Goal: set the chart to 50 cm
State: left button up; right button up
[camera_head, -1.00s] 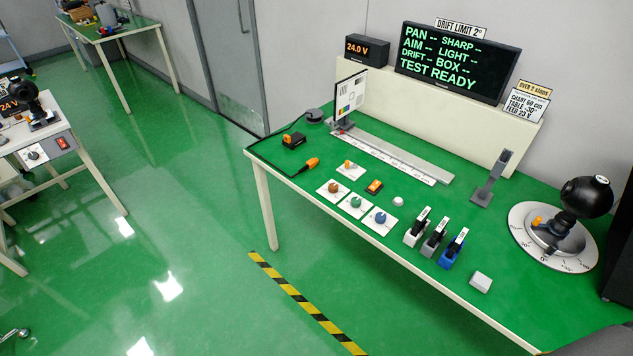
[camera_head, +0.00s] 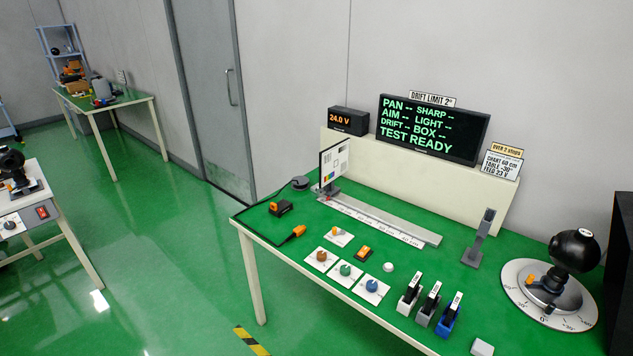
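The chart (camera_head: 334,166) is a white upright card with coloured patches. It stands on a small carriage at the left, far end of a grey rail (camera_head: 390,216) on the green bench. A white scale strip (camera_head: 372,224) with cm marks runs along the rail's front side. The marks are too small to read exactly at the chart. A small red part (camera_head: 325,198) shows at the chart's foot. A card (camera_head: 502,163) on the back panel reads "CHART 60 cm, TABLE -30°, FEED 23 V". Neither of my grippers is in view.
A black ball-shaped camera (camera_head: 575,250) stands on a round dial at the right. Three knobs (camera_head: 345,270), an orange switch (camera_head: 363,253) and several small blocks (camera_head: 430,305) line the front. A display (camera_head: 432,130) reads "TEST READY"; a meter (camera_head: 348,121) reads 24.0 V.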

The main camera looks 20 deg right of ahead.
aim_at(334, 160)
jog(key=u, duration=0.7)
jog(key=i, duration=1.35)
jog(key=z, duration=0.75)
